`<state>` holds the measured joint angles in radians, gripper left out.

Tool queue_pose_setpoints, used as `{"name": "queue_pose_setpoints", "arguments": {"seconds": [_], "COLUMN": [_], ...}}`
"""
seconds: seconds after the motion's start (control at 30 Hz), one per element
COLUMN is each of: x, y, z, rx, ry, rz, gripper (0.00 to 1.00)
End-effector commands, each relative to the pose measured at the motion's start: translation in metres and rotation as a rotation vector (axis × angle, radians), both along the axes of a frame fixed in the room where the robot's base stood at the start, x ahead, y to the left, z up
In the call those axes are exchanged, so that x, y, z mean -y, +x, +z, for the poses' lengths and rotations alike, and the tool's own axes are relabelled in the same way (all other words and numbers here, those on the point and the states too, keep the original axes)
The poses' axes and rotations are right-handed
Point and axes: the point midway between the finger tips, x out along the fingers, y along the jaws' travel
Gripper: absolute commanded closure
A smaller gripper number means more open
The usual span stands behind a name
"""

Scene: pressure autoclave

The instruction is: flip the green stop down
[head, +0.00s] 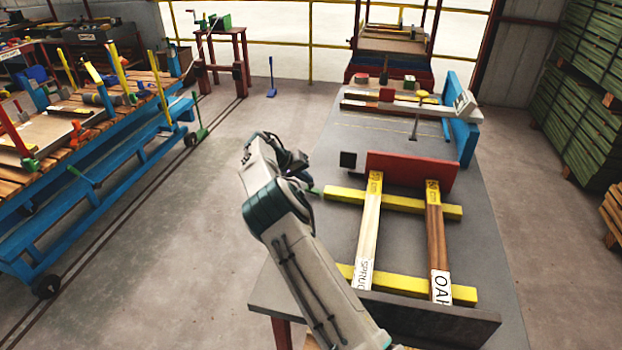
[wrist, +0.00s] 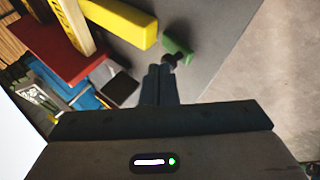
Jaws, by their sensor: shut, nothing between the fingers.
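The green stop (wrist: 178,50) is a small green block near the table's edge, with a dark round piece (wrist: 172,60) at its near end. In the head view only a sliver of the green stop (head: 314,190) shows beside my gripper (head: 305,182), the rest hidden behind my arm. In the wrist view my gripper (wrist: 160,70) is shut and empty. Its fingertips are very close to the dark piece and the green stop; I cannot tell whether they touch. I cannot tell whether the stop is up or down.
The grey table (head: 335,225) carries yellow bars (head: 400,204), a spruce board (head: 368,220), an oak board (head: 436,230) and a red plate (head: 412,170). A small black block (head: 348,160) stands near the gripper. The floor left of the table is clear; a blue trolley (head: 100,215) stands beyond.

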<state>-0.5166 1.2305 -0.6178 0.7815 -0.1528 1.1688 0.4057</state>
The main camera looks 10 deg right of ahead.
Motion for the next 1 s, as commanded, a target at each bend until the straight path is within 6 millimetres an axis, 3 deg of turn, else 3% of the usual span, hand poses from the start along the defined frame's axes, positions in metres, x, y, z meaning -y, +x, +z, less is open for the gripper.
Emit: {"name": "queue_pose_setpoints", "arguments": {"seconds": [0.4,0.77,0.87,1.0], "x": [0.002,0.001,0.002,0.007], "y": [0.0,0.0,0.0,-0.002], "z": [0.015,0.017,0.023,0.045], "rx": [0.0,0.0,0.001,0.003], "ry": [0.002,0.002,0.002,0.004], "rz": [-0.002,-0.001,-0.001,-0.004], "gripper": [1.0,1.0,1.0,1.0]}}
